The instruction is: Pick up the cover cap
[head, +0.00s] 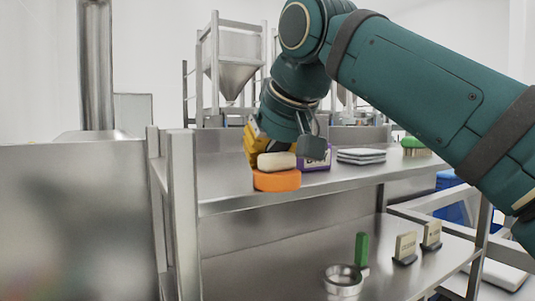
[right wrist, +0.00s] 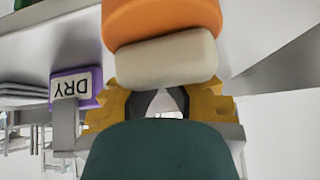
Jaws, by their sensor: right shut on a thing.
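The cover cap appears to be the round orange piece (head: 276,181) with a cream block (head: 277,161) on top, at the front of the upper metal shelf. My right gripper (head: 262,150), with yellow fingers, is above it and shut on it, reaching down from the upper right. In the right wrist view the cream block (right wrist: 167,58) lies across the fingertips (right wrist: 160,95), with the orange piece (right wrist: 162,20) beyond it. The exact finger contact is hidden. I cannot tell whether the orange piece touches the shelf. My left gripper is not in view.
A purple "DRY" box (head: 318,160) stands close to the right of my gripper. A grey-white stack (head: 361,156) and a green-topped brush (head: 414,146) are further right on the shelf. The lower shelf holds a metal ring (head: 343,281), a green-handled tool (head: 361,250) and small signs (head: 405,247).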

